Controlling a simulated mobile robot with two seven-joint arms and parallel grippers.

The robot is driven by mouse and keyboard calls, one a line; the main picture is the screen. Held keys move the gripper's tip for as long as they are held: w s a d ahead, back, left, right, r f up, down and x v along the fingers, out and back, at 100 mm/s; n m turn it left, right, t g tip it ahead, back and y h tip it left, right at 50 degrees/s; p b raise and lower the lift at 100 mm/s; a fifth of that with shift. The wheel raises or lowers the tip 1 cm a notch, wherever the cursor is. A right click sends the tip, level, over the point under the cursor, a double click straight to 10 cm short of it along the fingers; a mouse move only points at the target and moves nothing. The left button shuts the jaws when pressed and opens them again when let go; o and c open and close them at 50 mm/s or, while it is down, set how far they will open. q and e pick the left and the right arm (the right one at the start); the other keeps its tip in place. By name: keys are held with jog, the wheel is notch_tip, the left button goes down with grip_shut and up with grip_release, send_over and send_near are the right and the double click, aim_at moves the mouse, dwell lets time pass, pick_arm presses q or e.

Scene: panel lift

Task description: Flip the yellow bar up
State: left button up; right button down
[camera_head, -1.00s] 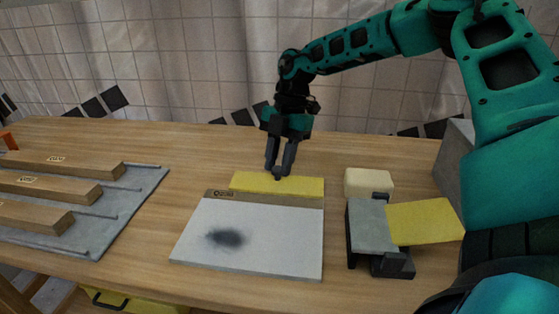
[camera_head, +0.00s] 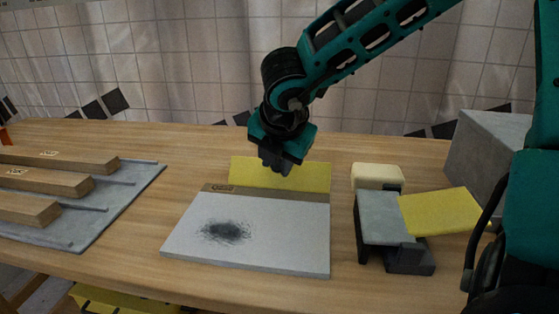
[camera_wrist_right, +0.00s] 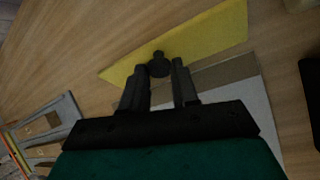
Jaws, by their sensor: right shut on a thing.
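The yellow bar (camera_head: 312,178) stands tilted up along the back edge of a white board (camera_head: 285,245) with a dark smudge. The bar also shows in the right wrist view (camera_wrist_right: 212,36). My right gripper (camera_head: 275,165) is at the bar's upper edge, in front of part of it. In the right wrist view its fingers (camera_wrist_right: 160,74) are around a small dark knob (camera_wrist_right: 158,58) on the bar, and it is shut on this knob. My left gripper is not in view.
At the left, wooden bars (camera_head: 60,182) lie on a grey tray (camera_head: 120,215). Right of the board are a cream block (camera_head: 378,175), a grey-topped dark stand (camera_head: 385,220), a yellow sheet (camera_head: 440,212) and a grey box (camera_head: 490,155). Bare table lies between tray and board.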

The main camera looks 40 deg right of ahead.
aim_at(275, 200)
jog(key=a+t+h, duration=0.1)
jog(key=s+f+t+h, duration=0.1)
jog(key=shift+s+a+h, duration=0.25)
jog(key=shift+a+h, duration=0.15)
jog(key=shift+s+a+f+n+t+h, duration=0.25)
jog(key=shift+a+f+t+h, duration=0.1)
jog(key=shift+t+h, duration=0.4)
jog(key=shift+s+a+f+n+t+h, duration=0.15)
jog(key=shift+s+a+f+t+h, duration=0.15)
jog(key=shift+t+h, duration=0.4)
jog(key=c, duration=0.9)
grip_release()
jog(key=shift+o, duration=0.2)
